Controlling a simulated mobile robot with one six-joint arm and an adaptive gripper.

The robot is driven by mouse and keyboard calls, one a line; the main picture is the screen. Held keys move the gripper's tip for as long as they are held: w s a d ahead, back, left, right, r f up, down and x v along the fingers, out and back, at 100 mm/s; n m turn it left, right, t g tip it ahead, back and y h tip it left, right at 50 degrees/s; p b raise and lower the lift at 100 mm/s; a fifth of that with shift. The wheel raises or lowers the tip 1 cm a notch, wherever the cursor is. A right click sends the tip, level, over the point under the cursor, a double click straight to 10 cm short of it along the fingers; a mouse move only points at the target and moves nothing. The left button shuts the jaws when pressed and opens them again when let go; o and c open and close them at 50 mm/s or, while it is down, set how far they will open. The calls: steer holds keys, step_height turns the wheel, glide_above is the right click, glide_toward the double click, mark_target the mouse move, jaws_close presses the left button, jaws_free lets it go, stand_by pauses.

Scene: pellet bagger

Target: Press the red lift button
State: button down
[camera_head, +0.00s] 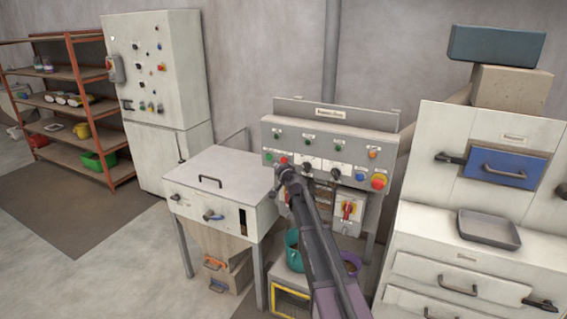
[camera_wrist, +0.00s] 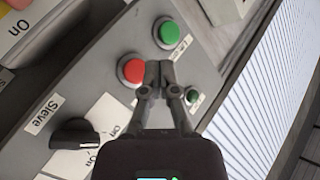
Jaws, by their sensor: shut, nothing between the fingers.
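The grey control panel (camera_head: 330,150) stands ahead of me in the head view. The labels beside these two are too slanted and small to read surely. My gripper (camera_wrist: 159,72) is shut and empty. Its fingertips overlap the right edge of the red button in the wrist view; I cannot tell whether they touch it. In the head view my gripper (camera_head: 284,172) is at the panel's lower left, just below the red button (camera_head: 284,160).
A black knob (camera_wrist: 73,132) marked "Sieve" and a small green lamp (camera_wrist: 192,96) are close to my fingers. A red emergency-type button (camera_head: 379,181) is at the panel's right. A white cabinet (camera_head: 222,178) stands left of the panel and a drawer unit (camera_head: 450,260) right.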

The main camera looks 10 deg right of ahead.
steer(key=shift+s+a, duration=0.55)
steer(key=shift+s, duration=0.2)
steer(key=shift+s+a, duration=0.5)
steer(key=shift+s, duration=0.2)
steer(key=s+a+f+n+g+y, duration=0.1)
steer(key=s+f+n+g, duration=0.15)
steer(key=s, duration=0.35)
steer(key=s+a+f+n+g, duration=0.1)
steer(key=s+a+f+g, duration=0.1)
steer(key=s+f+g, duration=0.3)
steer(key=s+a+f+n+g+y, duration=0.1)
steer(key=s+f+n, duration=0.15)
steer(key=s, duration=0.55)
steer(key=s+d+f+g+h, duration=0.2)
steer(key=s+d+f+g, duration=0.1)
steer(key=s, duration=0.9)
steer(key=s+d+f+g+h, duration=0.2)
steer(key=s+f+g, duration=0.1)
steer(key=s, duration=0.8)
steer(key=shift+s+d+g+h, duration=0.3)
steer(key=shift+s+d+g, duration=0.1)
steer(key=shift+g, duration=0.45)
steer(key=shift+w, duration=0.1)
